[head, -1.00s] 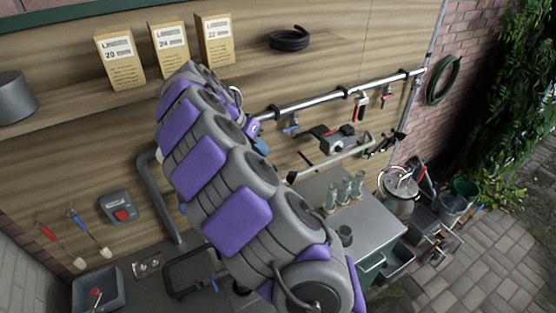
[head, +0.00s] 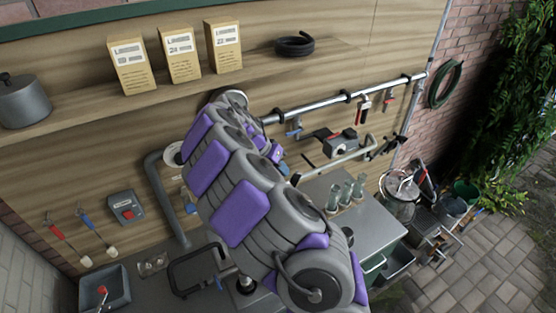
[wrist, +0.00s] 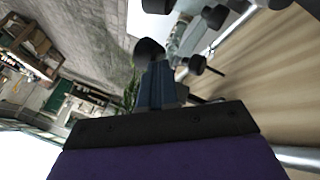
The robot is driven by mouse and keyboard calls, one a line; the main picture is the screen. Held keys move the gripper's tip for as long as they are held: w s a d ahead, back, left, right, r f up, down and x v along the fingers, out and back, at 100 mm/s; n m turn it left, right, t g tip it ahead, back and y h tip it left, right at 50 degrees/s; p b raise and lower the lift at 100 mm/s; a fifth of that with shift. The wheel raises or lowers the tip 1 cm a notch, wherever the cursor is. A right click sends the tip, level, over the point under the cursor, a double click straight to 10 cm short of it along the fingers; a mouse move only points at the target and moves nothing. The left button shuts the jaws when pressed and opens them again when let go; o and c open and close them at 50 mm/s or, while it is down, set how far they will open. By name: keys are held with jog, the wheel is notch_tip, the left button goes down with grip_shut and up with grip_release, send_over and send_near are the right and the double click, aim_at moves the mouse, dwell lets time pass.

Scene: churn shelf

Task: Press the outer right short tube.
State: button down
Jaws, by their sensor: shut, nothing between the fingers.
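In the wrist view, my gripper (wrist: 156,80) reaches out as a narrow blue-grey shape beyond its dark mount. It is shut, with nothing seen in it. Just past it hangs a cluster of grey and dark-ended short tubes (wrist: 197,64), partly cut off by the top edge. A dark rounded end shows right at the gripper's tip; I cannot tell whether they touch. I cannot tell which tube is the outer right one. In the head view my purple and grey arm hides most of the gripper and the cluster by the wooden wall.
A metal rail (head: 305,109) with valves runs along the wall. A grey pipe (head: 165,205) stands left of my arm. Glass bottles (head: 346,192) stand on the metal counter (head: 375,225). Cartons (head: 180,55) and a pot (head: 22,102) sit on the shelf above. Paving at right is open.

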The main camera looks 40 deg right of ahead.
jog(key=shift+f, duration=0.15)
jog(key=shift+s+d+f, duration=0.1)
jog(key=shift+d, duration=0.4)
jog(key=shift+s+d+f, duration=0.1)
jog(key=shift+d, duration=0.35)
jog(key=shift+s+a+f+t+b, duration=0.1)
jog(key=shift+s+a+t+b, duration=0.25)
jog(key=shift+s+b, duration=0.2)
jog(key=shift+s, duration=0.1)
